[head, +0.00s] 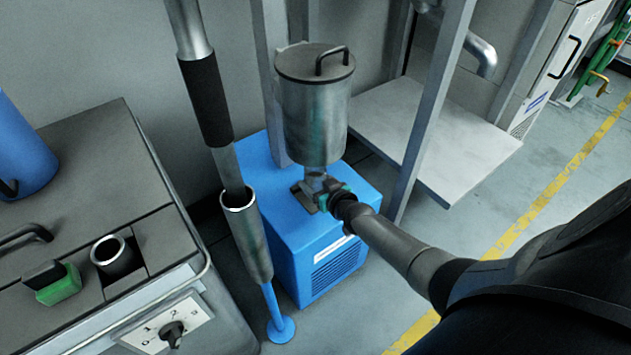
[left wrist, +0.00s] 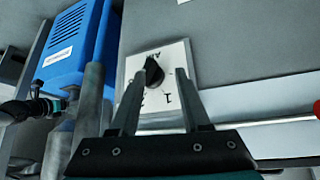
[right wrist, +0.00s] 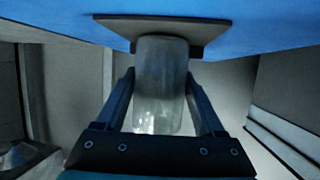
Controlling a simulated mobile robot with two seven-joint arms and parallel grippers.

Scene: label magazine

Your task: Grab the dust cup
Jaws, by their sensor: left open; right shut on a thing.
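The dust cup (right wrist: 161,85) is a clear, glassy cylinder between the two fingers of my right gripper (right wrist: 160,100) in the right wrist view. The fingers are shut on its sides. A square grey plate (right wrist: 150,32) is against one end of it. In the head view the cup (head: 315,181) is small, below a metal canister (head: 312,115) and above a blue box (head: 322,250), partly hidden by my right gripper (head: 322,198). My left gripper (left wrist: 157,95) is open and empty before a dial plate with a black knob (left wrist: 154,70); it does not show in the head view.
A grey cabinet (head: 85,190) with a green-handled part (head: 58,288) and a round opening stands at left. An upright pipe (head: 248,240) stands between cabinet and box. Grey posts (head: 432,100) and a pale shelf (head: 430,140) are behind right. Open floor lies at right.

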